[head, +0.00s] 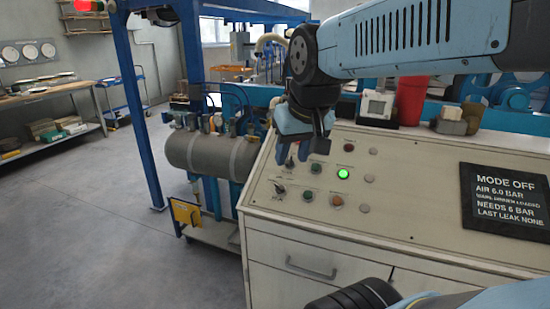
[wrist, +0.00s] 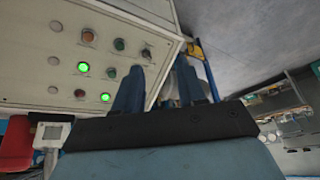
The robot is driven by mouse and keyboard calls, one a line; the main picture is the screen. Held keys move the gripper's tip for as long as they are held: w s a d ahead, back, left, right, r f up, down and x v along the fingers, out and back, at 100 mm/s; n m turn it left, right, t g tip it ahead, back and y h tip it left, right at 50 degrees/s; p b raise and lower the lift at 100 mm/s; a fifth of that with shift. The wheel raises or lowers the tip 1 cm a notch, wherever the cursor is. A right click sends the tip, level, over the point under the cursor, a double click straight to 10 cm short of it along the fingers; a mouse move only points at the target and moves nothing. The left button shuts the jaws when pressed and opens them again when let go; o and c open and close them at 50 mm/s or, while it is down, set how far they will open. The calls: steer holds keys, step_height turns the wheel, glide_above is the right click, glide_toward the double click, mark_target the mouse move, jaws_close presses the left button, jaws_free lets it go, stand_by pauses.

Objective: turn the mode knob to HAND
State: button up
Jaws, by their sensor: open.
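A cream control panel (head: 420,190) carries two small dark selector knobs at its left side. The front knob (head: 280,189) is clear in the head view; the rear knob (head: 290,162) is close below my gripper (head: 300,152). Their labels are too small to read, so I cannot tell which is the mode knob. A black display (head: 505,200) reads MODE OFF and AIR 6.0 BAR. My gripper is open and empty above the panel's left rear part. In the wrist view its fingers (wrist: 160,75) stand apart, with a dark knob (wrist: 146,53) near the left finger.
A lit green lamp (head: 343,174), an orange button (head: 337,200) and a red button (head: 349,147) sit right of the knobs. A red cup (head: 410,100) and a small white device (head: 377,106) stand behind.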

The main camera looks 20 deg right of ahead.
steer(key=w+d+r+m+g, duration=0.1)
steer(key=w+d+m, duration=0.15)
steer(key=w, duration=0.45)
steer(key=w+d+r+m+g, duration=0.1)
steer(key=w+d+m, duration=0.15)
steer(key=w, duration=0.55)
steer(key=m+g, duration=0.3)
glide_toward(288, 159)
steer(key=f, duration=0.9)
steer(key=shift+d+f, duration=0.1)
steer(key=shift+d, duration=0.2)
steer(key=shift+c, duration=0.2)
steer(key=c, duration=0.6)
steer(key=shift+a, duration=0.35)
steer(key=shift+c, duration=0.3)
steer(key=shift+d, duration=0.2)
